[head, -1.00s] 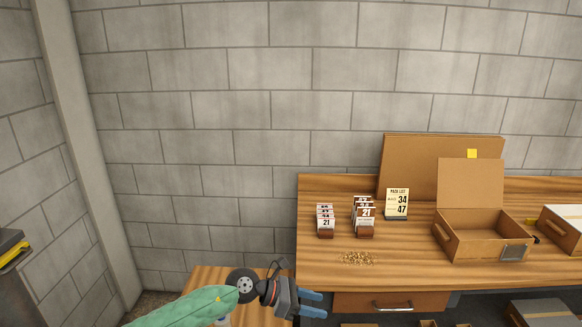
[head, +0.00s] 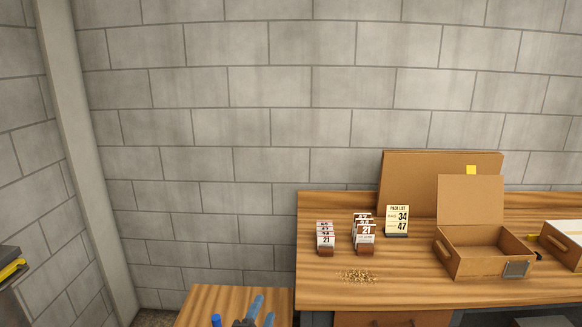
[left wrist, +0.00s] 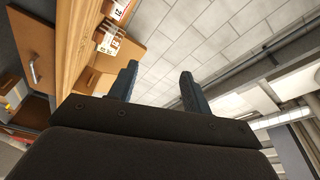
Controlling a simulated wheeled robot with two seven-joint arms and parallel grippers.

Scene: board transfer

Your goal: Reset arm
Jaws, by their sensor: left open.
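My left gripper (head: 262,312) is at the bottom edge of the head view, in front of the small wooden side surface. Its two blue fingers point up and stand apart with nothing between them. In the left wrist view the open fingers (left wrist: 158,88) show empty, with the block wall beyond them. Most of my left arm is out of the head view. My right gripper is not in view.
A wooden workbench (head: 400,292) holds two stacks of numbered cards (head: 326,238) (head: 365,233), a pack list sign (head: 397,219), an open cardboard box (head: 480,262) and a scatter of small bits (head: 358,276). A lower wooden surface (head: 205,302) stands to its left.

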